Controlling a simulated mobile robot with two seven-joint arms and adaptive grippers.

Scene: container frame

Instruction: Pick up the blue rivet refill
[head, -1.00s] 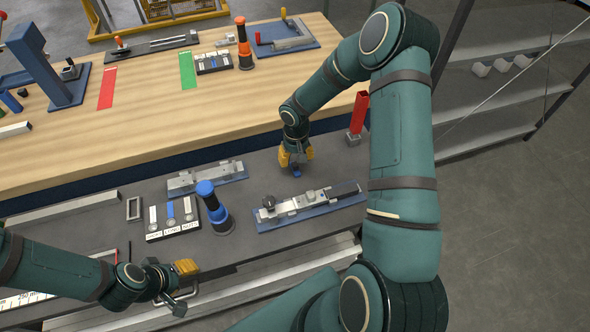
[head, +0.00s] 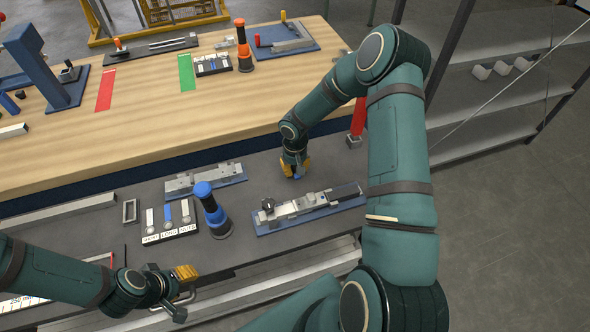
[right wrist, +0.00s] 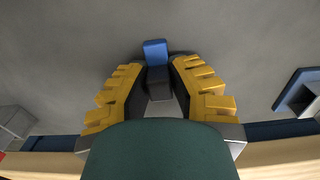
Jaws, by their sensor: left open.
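The blue rivet refill (right wrist: 155,50) is a small block with a blue end and a dark lower part. In the right wrist view it sits between the yellow fingertips, and both fingers appear to touch its sides. My right gripper (head: 294,173) points down at the grey bench top, just behind the blue fixture plate; in the head view its fingers mostly hide the refill. My left gripper (head: 184,289) is open and empty at the bench's front edge, lower left.
A blue-and-black tool (head: 212,210) stands beside a labelled tray (head: 170,220). A blue fixture plate (head: 312,208) lies in front of my right gripper. A red upright piece (head: 358,117) stands to its right. The wooden table (head: 150,140) is behind.

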